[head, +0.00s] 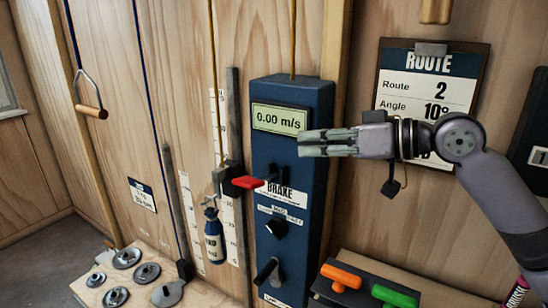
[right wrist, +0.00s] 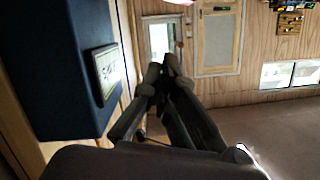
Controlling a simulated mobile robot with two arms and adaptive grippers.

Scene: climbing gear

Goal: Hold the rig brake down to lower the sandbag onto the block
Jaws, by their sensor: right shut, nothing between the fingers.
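The dark blue rig box (head: 292,100) stands upright against the wooden wall. Its display (head: 280,118) reads 0.00 m/s and also shows in the right wrist view (right wrist: 106,72). The red brake lever (head: 248,182) sticks out at the left of the BRAKE label. A small blue and white hanging body (head: 214,236), perhaps the sandbag, is below and left of the lever, beside a white scale. I cannot make out the block. My right gripper (head: 301,143) is shut and empty in front of the box, above and right of the lever. My left gripper is out of view.
A ROUTE clipboard (head: 434,75) hangs on the wall behind my right arm. Orange (head: 341,276) and green (head: 394,295) handles lie at lower right. Several metal discs lie on a wooden board (head: 180,292) at lower left. A wooden-handled pull (head: 91,111) hangs at left.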

